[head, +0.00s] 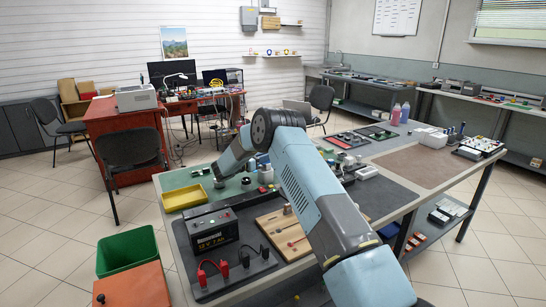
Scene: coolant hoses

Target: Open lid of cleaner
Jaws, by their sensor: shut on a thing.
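My gripper (219,182) is at the far left part of the bench, low over the green mat (184,180). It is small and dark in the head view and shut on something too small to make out. I cannot tell for sure which thing is the cleaner or how its lid stands. A white box-shaped device (432,137) stands at the right rear of the bench, far from my gripper.
A yellow tray (183,198) lies left of my gripper. A black battery (212,231), a board with red clips (235,271) and a wooden board (281,234) lie nearer. Pink bottles (400,113) stand at the back. A green bin (127,251) is on the floor.

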